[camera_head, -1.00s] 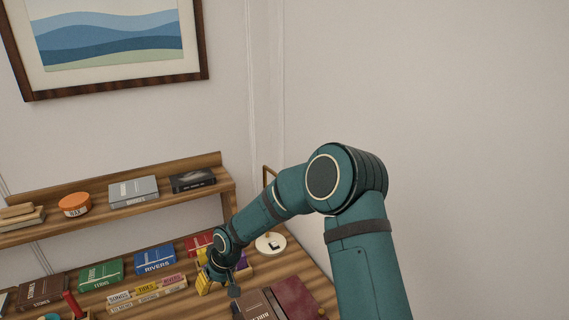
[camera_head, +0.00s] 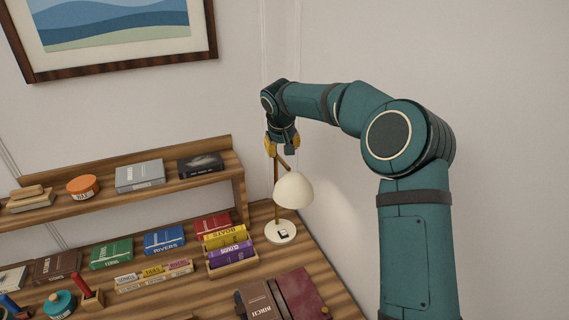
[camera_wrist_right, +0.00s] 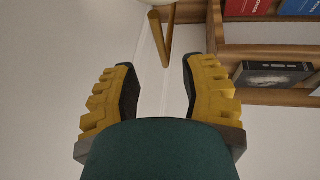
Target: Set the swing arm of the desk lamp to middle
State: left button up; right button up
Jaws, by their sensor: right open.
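The desk lamp stands at the back right corner of the desk, with a round pale base (camera_head: 284,236), a thin wooden post (camera_head: 277,200) and a cream shade (camera_head: 293,190). Its short wooden swing arm (camera_head: 285,162) runs from near the post top towards the shade. My right gripper (camera_head: 282,146) is open at the top of the lamp and hides part of it. In the right wrist view its jaws (camera_wrist_right: 157,72) are apart, with the swing arm and post (camera_wrist_right: 165,45) appearing between or just beyond the fingertips. Contact cannot be told. My left gripper is out of view.
A wooden shelf (camera_head: 110,198) with a grey book and a dark box (camera_head: 200,166) lies left of the lamp. Below are yellow and purple books in a holder (camera_head: 230,262) and dark red books (camera_head: 300,293). The wall is close behind.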

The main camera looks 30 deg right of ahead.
aim_at(284, 162)
jog(key=x, duration=0.9)
jog(key=shift+w+f, duration=0.15)
jog(key=shift+f, duration=0.05)
grip_shut()
